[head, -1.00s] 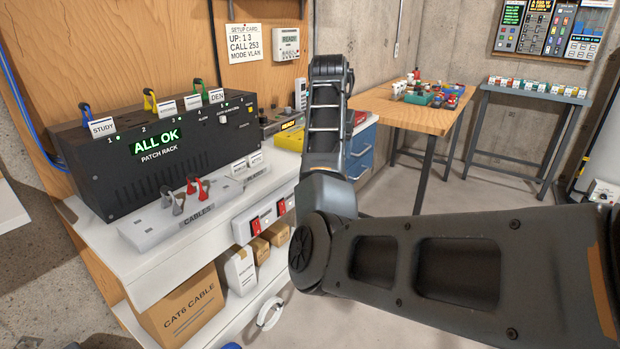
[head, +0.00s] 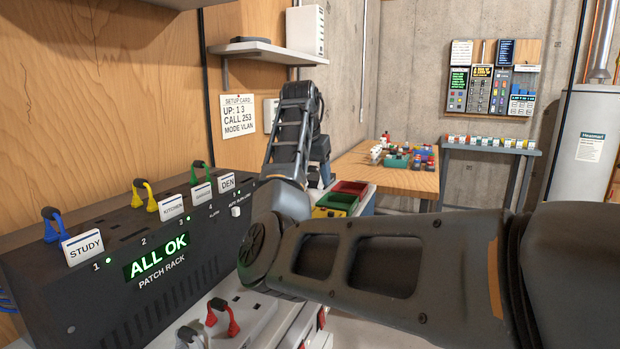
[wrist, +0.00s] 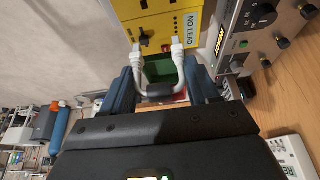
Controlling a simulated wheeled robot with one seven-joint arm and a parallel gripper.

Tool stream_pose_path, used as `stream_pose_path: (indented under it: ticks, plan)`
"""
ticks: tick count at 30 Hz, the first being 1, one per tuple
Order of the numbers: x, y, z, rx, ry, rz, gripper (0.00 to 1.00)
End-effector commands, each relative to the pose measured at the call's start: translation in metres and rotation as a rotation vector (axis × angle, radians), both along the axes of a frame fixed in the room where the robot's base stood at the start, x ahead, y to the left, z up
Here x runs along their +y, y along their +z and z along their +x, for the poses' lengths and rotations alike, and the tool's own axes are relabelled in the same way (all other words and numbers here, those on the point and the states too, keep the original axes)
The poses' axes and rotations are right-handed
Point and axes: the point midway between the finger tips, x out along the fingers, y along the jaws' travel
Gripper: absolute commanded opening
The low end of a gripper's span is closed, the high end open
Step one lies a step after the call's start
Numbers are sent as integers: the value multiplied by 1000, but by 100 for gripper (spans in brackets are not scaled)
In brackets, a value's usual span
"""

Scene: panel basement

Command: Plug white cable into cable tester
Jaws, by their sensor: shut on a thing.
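In the wrist view my gripper (wrist: 167,92) is shut on the white cable (wrist: 141,68). The cable is a short U-shaped lead with a dark grip at its bend between my fingers. Its two white plug ends point toward the yellow cable tester (wrist: 158,22). The tester shows dark sockets, a knob and a "NO LEAD" sign. The plug ends overlap the tester's near part in the picture; I cannot tell whether they touch it. In the head view my arm hides most of the gripper and the held cable, and a yellow edge (head: 322,212) shows beside the arm.
The black patch rack (head: 140,255) reads "ALL OK" and carries blue, yellow and green cables. A red cable (head: 222,316) sits in the cable holder in front. Green (head: 337,202) and red trays lie beyond my arm. A grey device with knobs (wrist: 262,30) stands right of the tester.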

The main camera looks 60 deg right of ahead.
Motion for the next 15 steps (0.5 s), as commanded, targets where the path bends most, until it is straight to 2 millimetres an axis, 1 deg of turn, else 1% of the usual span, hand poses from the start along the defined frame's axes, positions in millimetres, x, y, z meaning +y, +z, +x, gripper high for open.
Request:
stream_pose_path:
  ticks: [8,15]
  plan:
    - [0,-5,-1,-1,-2,0,31]
    - [0,-23,0,0,-1,0,31]
